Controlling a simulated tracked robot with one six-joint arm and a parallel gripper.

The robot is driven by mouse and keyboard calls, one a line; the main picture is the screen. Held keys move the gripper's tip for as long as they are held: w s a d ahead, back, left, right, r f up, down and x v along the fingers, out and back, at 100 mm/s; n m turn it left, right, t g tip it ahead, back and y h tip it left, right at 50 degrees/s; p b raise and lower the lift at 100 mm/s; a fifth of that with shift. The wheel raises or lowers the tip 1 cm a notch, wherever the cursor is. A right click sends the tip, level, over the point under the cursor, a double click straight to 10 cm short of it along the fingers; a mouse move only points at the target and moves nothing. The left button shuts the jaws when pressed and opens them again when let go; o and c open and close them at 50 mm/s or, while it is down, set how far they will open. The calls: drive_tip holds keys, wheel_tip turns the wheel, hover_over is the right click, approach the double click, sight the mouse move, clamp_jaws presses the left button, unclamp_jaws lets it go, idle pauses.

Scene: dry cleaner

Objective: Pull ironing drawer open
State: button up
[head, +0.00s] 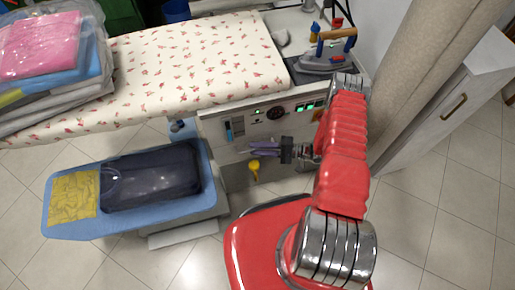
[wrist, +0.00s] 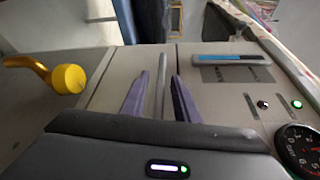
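The ironing drawer (head: 226,153) is a pale front below the control panel of the ironing station. In the wrist view its pale face (wrist: 116,90) looks flush with the panel beside it, with a thin seam between. A grey bar handle (wrist: 160,82) stands out from it. My gripper (wrist: 160,92) has its purple fingers on either side of the handle, with a visible gap on each side. It is open. In the head view my gripper (head: 264,148) is in front of the drawer and hides the handle.
A yellow knob (head: 254,170) on a bent pipe hangs just below my gripper. Above are the control panel (head: 265,117), the floral ironing board (head: 185,65) and an iron (head: 330,52). A blue board (head: 120,225) with folded clothes stands left. A white cabinet (head: 440,130) stands right.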

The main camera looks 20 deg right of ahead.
drive_tip(key=shift+w+a, duration=0.1)
drive_tip(key=shift+a, duration=0.1)
drive_tip(key=shift+c, duration=0.5)
clamp_jaws()
drive_tip(key=shift+d+f, duration=0.1)
drive_tip(key=shift+d, duration=0.05)
drive_tip(key=shift+s, duration=0.2)
